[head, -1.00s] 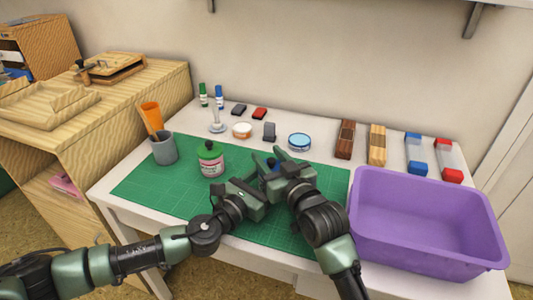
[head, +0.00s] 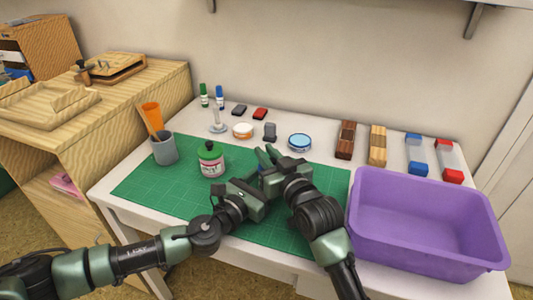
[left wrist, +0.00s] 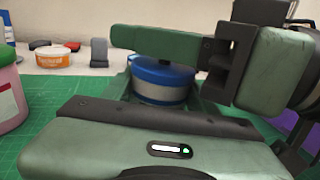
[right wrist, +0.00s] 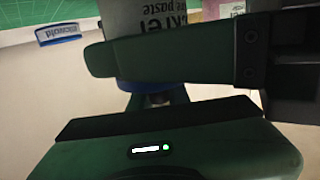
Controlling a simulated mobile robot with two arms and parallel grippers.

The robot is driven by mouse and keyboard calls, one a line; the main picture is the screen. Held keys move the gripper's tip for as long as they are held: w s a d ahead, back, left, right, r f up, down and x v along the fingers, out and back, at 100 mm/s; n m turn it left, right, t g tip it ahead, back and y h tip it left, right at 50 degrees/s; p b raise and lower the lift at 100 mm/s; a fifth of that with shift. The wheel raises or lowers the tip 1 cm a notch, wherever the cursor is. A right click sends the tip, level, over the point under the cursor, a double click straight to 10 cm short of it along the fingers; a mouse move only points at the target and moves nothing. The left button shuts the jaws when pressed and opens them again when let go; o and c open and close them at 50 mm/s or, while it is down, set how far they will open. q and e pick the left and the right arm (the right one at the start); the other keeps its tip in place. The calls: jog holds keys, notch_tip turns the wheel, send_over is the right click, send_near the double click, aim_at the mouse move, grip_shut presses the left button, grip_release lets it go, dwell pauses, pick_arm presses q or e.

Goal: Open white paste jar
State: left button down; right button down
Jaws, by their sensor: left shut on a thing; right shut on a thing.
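The paste jar, with a blue lid and pale body, is between my two grippers above the green mat. In the left wrist view the jar (left wrist: 163,90) is upright, with a green finger across its lid. In the right wrist view its printed label (right wrist: 158,28) reads "paste", and the blue lid (right wrist: 160,97) shows beyond a finger. My left gripper (head: 255,190) is shut on the jar body. My right gripper (head: 272,163) is shut on the lid. In the head view the grippers hide most of the jar. The lid appears to be on the body.
An orange-white tub (head: 243,130) and a blue tin (head: 300,141) sit behind. A purple bin (head: 425,225) is at the right. The mat's left front is clear.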

jog(key=shift+r, duration=0.2)
dwell(0.5)
jog(key=shift+r, duration=0.95)
jog(key=shift+r, duration=2)
pick_arm(q)
jog(key=shift+c, duration=1.9)
grip_release()
